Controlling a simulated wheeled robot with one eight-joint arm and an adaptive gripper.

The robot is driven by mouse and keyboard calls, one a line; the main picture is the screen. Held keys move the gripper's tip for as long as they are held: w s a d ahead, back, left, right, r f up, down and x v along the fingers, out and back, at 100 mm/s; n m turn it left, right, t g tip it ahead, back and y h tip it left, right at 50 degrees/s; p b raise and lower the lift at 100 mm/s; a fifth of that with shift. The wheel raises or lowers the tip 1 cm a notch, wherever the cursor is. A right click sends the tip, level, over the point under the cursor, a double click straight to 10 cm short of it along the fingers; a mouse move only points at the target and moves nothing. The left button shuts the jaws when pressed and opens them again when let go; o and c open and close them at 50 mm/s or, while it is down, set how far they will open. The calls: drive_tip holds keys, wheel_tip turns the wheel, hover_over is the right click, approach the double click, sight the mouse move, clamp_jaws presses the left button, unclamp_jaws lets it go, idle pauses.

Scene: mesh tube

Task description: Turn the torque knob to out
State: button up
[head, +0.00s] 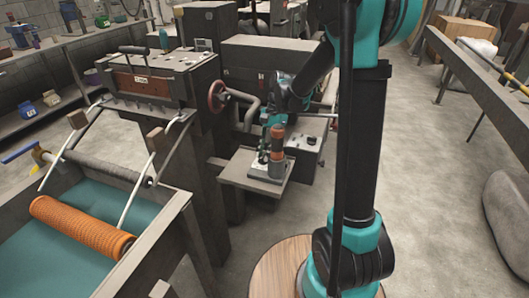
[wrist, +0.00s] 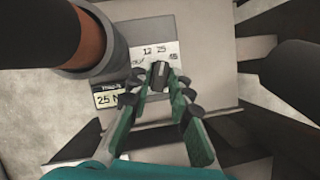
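The torque knob (wrist: 159,76) is a small black knob on a pale dial plate (wrist: 166,50) in the wrist view. Printed marks around it include 12, 25 and what looks like 45, with a partly covered mark at the left. A small display (wrist: 107,97) beside it reads 25 N. My gripper (wrist: 158,80) has its green fingers on either side of the knob, with narrow gaps seeming to show, so it looks open around it. Whether a fingertip touches is unclear. In the head view my gripper (head: 265,146) is over the small stand, and the knob is hidden.
An orange and grey upright cylinder (head: 277,142) stands close to the right of my gripper; it fills the upper left of the wrist view (wrist: 92,40). The stand's grey shelf (head: 237,172) is around it. A red handwheel (head: 217,97) and machine sit to the left.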

clamp_jaws()
drive_tip(key=shift+a+n+g+h, duration=0.1)
drive_tip(key=shift+n+g+h, duration=0.3)
drive_tip(key=shift+n, duration=1.1)
drive_tip(key=shift+o, duration=2.4)
unclamp_jaws()
drive_tip(key=shift+w+r, duration=0.1)
drive_tip(key=v, duration=1.1)
drive_tip(key=shift+r, duration=0.4)
